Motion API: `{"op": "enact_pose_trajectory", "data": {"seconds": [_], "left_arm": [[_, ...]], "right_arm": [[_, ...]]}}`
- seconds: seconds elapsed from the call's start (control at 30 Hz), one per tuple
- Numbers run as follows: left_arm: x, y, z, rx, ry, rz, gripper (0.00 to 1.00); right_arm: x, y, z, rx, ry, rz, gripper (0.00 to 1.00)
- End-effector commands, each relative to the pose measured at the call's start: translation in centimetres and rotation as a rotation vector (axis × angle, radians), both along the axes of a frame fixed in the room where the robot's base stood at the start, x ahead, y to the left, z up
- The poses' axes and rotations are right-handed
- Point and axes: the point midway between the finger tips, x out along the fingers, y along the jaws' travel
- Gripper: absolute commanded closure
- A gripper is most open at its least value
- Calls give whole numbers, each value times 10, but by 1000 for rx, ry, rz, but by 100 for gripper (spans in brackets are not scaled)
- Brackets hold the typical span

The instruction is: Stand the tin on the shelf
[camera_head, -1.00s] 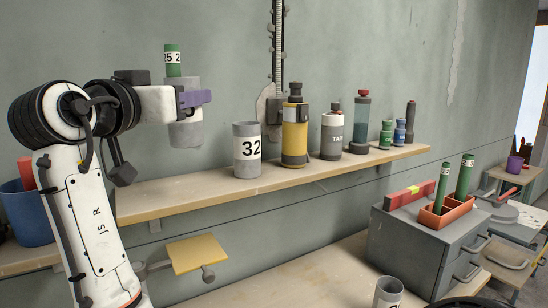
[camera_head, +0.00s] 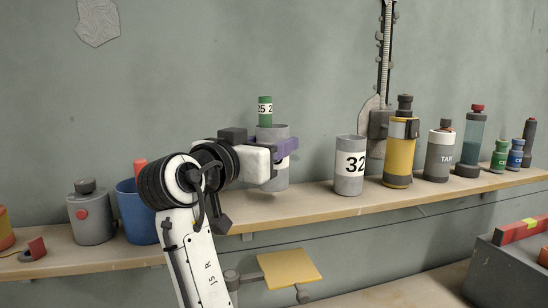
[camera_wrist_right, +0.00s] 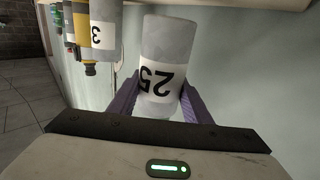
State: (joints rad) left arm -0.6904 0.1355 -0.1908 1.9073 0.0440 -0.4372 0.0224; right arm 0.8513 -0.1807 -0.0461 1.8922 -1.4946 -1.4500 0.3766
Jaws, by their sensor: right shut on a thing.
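A grey tin (camera_head: 275,170) with a white band is held by my right gripper (camera_head: 286,148) over the left-middle part of the wooden shelf (camera_head: 320,209). A green tube (camera_head: 265,111) with a white label stands up out of its top. In the right wrist view the held tin (camera_wrist_right: 165,45) shows the number 25, upside down, between the purple fingers of my right gripper (camera_wrist_right: 160,100). In the head view it looks upright, its base low near the shelf; I cannot tell whether it touches. My left gripper is not in view.
A grey tin marked 32 (camera_head: 349,178) stands just right of it, then a yellow bottle (camera_head: 400,155) and several other bottles. A blue cup (camera_head: 138,215) and a grey canister (camera_head: 91,215) stand at the left. A yellow plate (camera_head: 289,270) is below the shelf.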

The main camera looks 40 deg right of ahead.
Motion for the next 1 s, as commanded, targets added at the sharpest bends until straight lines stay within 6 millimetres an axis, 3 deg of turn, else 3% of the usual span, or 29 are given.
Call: {"op": "enact_pose_trajectory", "data": {"seconds": [0.2, 0.57, 0.6, 0.7, 1.0], "left_arm": [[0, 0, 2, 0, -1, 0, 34], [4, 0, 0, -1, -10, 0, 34], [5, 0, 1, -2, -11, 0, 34], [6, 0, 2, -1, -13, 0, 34], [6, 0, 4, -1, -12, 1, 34]], "right_arm": [[0, 0, -26, -2, 2, 0, 78], [0, 0, -31, -1, 0, 0, 78], [0, 0, -31, 0, 0, 0, 52], [0, 0, -30, 0, 0, 0, 37], [0, 0, -28, 0, 0, 0, 37]]}}
